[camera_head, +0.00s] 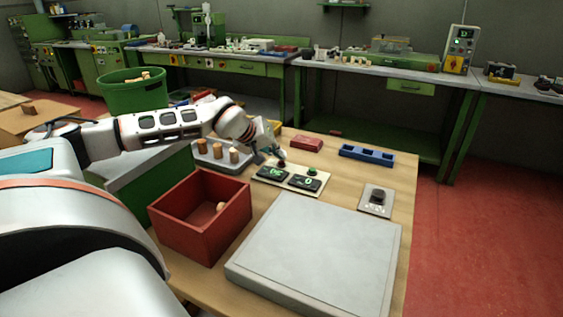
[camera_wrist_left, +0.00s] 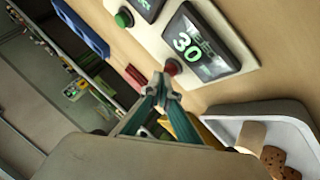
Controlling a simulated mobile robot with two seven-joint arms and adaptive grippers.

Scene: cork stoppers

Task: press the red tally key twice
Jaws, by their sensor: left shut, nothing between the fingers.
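The red tally key (camera_head: 281,163) is a small round button on a pale panel (camera_head: 262,182), behind a dark display (camera_head: 271,173). In the left wrist view this display (camera_wrist_left: 192,45) appears to read 30. The red key (camera_wrist_left: 173,66) shows just past the fingertips there. A green key (camera_head: 312,170) sits on the same panel, behind a second display (camera_head: 306,182) that reads 0. My left gripper (camera_head: 271,154) is shut and empty, its tips (camera_wrist_left: 164,84) pointing at the red key. I cannot tell whether they touch it. My right gripper is not in view.
A cork tray (camera_head: 218,165) stands left of the panel, a red bin (camera_head: 190,228) in front of it. A red block (camera_head: 307,144) and a blue tray (camera_head: 367,155) lie behind. A grey slab (camera_head: 318,248) and a knob plate (camera_head: 377,208) lie nearer.

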